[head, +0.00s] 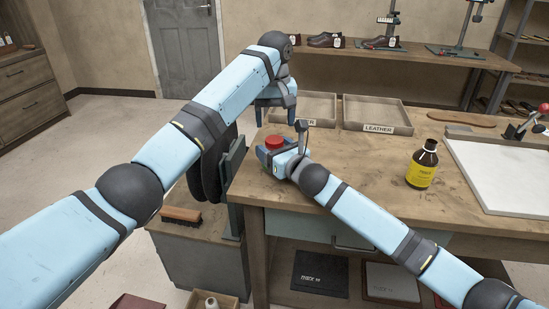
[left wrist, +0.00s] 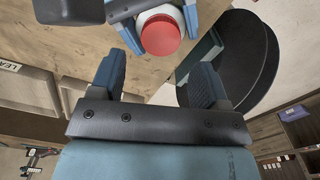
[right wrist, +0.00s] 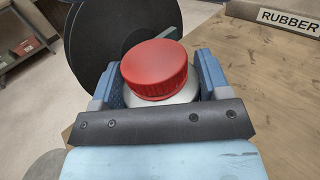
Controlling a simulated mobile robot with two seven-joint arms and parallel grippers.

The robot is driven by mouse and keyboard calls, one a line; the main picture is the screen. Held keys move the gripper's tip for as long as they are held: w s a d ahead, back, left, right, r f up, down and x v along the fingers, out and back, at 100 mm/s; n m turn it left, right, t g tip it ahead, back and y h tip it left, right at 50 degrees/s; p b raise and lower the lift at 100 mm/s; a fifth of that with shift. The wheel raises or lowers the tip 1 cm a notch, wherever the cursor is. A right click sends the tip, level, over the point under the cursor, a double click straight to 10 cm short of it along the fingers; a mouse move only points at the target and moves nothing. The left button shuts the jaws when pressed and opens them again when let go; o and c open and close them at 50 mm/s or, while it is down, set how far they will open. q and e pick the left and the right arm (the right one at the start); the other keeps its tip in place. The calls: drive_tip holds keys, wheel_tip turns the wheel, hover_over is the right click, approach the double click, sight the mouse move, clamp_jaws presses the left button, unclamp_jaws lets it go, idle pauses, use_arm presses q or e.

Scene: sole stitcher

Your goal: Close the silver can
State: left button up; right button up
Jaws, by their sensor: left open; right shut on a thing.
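The can shows a red screw cap (right wrist: 155,70) on a pale silver body (right wrist: 180,97). In the head view its red cap (head: 274,142) is near the left end of the workbench. My right gripper (right wrist: 160,85) is shut on the can's body, one finger on each side below the cap. The cap sits on top of the can; I cannot tell how tight it is. My left gripper (head: 278,108) is open and empty above the can. In the left wrist view the cap (left wrist: 160,36) lies beyond and between the left fingers (left wrist: 160,85). The can's lower part is hidden.
Two trays, one labelled LEATHER (head: 378,128), stand behind the can. A brown bottle with a yellow label (head: 422,166) and a white board (head: 510,175) are to the right. A large black wheel (right wrist: 122,38) stands close beside the bench's left end.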

use_arm(q)
drive_tip(key=w+d+r+t, duration=0.1)
drive_tip(key=w+r+t, duration=0.9)
drive_tip(key=w+t, duration=0.35)
drive_tip(key=s+d+r+m+t+h, duration=0.3)
drive_tip(key=d+r+m+h, duration=0.8)
drive_tip(key=r+m+h, duration=0.45)
drive_tip(key=s+d+f+m+g+y, duration=0.3)
drive_tip(key=s+f+m+g, duration=0.6)
drive_tip(key=f+m+g, duration=0.7)
drive_tip(key=a+f+m+y, duration=0.1)
drive_tip(key=a+f+y, duration=0.1)
drive_tip(key=a+y, duration=0.2)
drive_tip(key=s+a+f+m+y, duration=0.1)
drive_tip(key=a+f+y, duration=0.1)
drive_tip(key=a+y, duration=0.2)
drive_tip(key=a+f+m+y, duration=0.1)
drive_tip(key=a+f+y, duration=0.1)
drive_tip(key=a+y, duration=0.2)
drive_tip(key=shift+s+a+g+y, duration=0.15)
drive_tip(key=shift+a, duration=0.65)
drive_tip(key=shift+s+a+g+y, duration=0.1)
drive_tip(key=shift+s+a, duration=0.05)
drive_tip(key=shift+a, duration=0.65)
